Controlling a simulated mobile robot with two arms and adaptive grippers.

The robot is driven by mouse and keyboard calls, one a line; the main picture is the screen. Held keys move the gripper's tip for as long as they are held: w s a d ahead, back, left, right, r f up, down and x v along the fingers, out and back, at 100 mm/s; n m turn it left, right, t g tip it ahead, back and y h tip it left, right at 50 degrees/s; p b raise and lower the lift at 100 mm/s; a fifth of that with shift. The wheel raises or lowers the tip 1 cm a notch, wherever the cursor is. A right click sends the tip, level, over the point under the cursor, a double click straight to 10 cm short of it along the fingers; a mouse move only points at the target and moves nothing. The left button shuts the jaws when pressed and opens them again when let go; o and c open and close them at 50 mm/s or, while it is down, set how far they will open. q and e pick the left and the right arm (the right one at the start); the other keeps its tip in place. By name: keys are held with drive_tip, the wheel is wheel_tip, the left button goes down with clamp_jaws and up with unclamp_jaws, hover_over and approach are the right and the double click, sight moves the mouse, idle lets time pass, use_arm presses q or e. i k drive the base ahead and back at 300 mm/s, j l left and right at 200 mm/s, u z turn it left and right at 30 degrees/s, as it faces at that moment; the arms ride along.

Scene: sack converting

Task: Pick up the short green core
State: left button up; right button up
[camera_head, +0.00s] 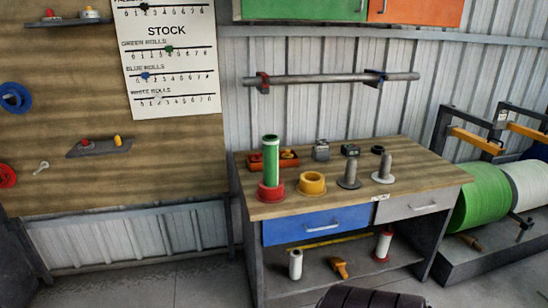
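One green core (270,158) shows in the head view. It stands upright at the left end of the wooden workbench top (325,202), with its lower end at a red flanged ring (271,191). No second green core shows for comparing length, so I cannot tell whether this is the short one. Neither of my grippers is in view.
Beside the red ring are a yellow ring (312,184) and two grey spindles (349,172) (384,169). A red tray (288,160) sits behind. White cores (295,265) (383,246) and an orange tool (340,268) are on the lower shelf.

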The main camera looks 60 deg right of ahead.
sight(271, 142)
drive_tip(key=k+l+z, duration=0.2)
drive_tip(key=l+z, duration=0.25)
drive_tip(key=k+l+z, duration=0.15)
drive_tip(key=l+z, duration=0.15)
drive_tip(key=z, duration=0.15)
drive_tip(key=k+l+z, duration=0.1)
drive_tip(key=l, duration=0.55)
drive_tip(key=k+l, duration=0.1)
drive_tip(key=l, duration=0.6)
drive_tip(key=k+l+z, duration=0.15)
drive_tip(key=l, duration=0.5)
